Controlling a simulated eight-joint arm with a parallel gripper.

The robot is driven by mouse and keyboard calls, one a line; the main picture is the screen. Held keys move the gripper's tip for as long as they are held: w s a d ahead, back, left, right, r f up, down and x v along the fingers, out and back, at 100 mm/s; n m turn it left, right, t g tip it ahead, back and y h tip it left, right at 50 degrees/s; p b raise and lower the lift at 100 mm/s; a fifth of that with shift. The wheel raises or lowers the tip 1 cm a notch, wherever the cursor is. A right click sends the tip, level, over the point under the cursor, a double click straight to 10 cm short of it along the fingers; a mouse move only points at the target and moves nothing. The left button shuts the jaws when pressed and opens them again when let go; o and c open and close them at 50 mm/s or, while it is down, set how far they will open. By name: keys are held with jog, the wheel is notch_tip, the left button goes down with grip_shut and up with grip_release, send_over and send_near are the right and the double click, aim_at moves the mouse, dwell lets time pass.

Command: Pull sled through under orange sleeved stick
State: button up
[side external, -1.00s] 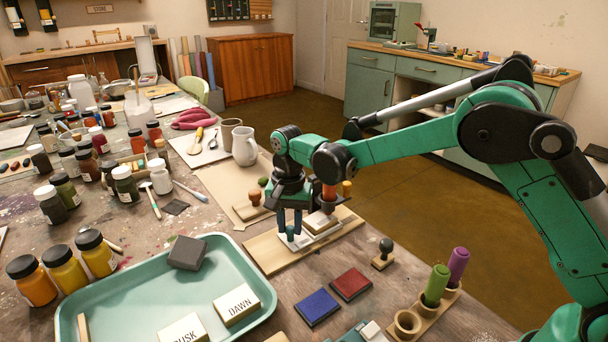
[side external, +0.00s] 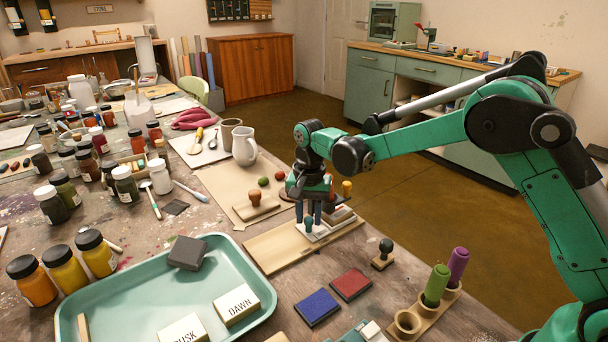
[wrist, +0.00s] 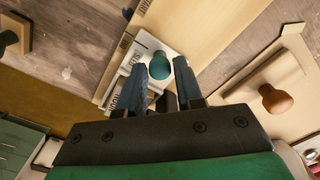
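The sled (side external: 322,231) is a pale, flat block with a teal knob (wrist: 159,66), on a wooden board (side external: 275,248). My gripper (side external: 308,217) points down over the sled. Its two fingers stand on either side of the knob, close against it, and the sled has moved along with them. A bit of orange (side external: 331,188), apparently the sleeved stick, shows just behind my gripper; most of it is hidden. I cannot tell from here how far the sled is under it.
A stamp with an orange-brown knob (side external: 255,198) stands left of the board, also in the wrist view (wrist: 275,98). A dark-knobbed stamp (side external: 384,254) stands right of it. Blue (side external: 317,307) and red (side external: 351,284) pads and a teal tray (side external: 105,305) lie in front.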

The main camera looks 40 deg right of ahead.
jog(key=shift+o, duration=1.3)
jog(key=shift+r, duration=2.85)
jog(key=shift+s+r, duration=0.15)
jog(key=shift+r, duration=0.1)
jog(key=s+d+r+n+t, duration=0.1)
jog(key=s+r+n+t, duration=0.1)
jog(key=s, duration=0.6)
jog(key=s+d+r+n+t, duration=0.1)
jog(key=s+r+n+t, duration=0.1)
jog(key=s+n+t, duration=0.3)
jog(key=s+n, duration=0.2)
jog(key=s, duration=0.1)
jog(key=shift+r, duration=0.15)
